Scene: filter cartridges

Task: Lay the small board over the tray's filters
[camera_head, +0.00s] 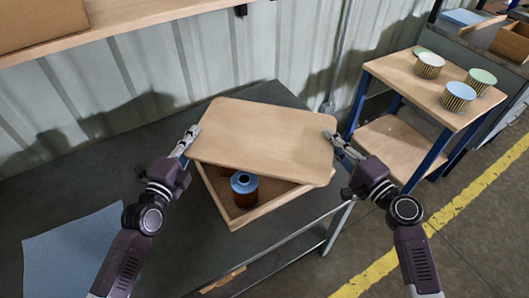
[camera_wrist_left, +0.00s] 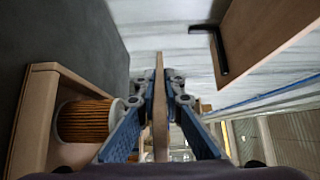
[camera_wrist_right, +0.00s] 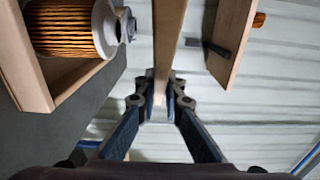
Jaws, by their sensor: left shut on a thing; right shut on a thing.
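The small board (camera_head: 265,135) is a light wooden panel, held up level or slightly tilted above the wooden tray (camera_head: 268,208). It hides most of the tray. A filter with a blue top (camera_head: 244,184) shows in the tray's front part, with a brown one partly hidden behind it. My left gripper (camera_head: 188,138) is shut on the board's left edge; the board's edge (camera_wrist_left: 160,105) stands between its fingers in the left wrist view. My right gripper (camera_head: 332,140) is shut on the board's right edge. A pleated orange filter (camera_wrist_right: 68,28) lies within the tray in the right wrist view.
A blue cloth or mat (camera_head: 72,255) lies at the dark table's front left. A wooden shelf with a cardboard box (camera_head: 40,20) is above left. A wood-topped cart (camera_head: 425,82) at the right carries several striped filters (camera_head: 458,95).

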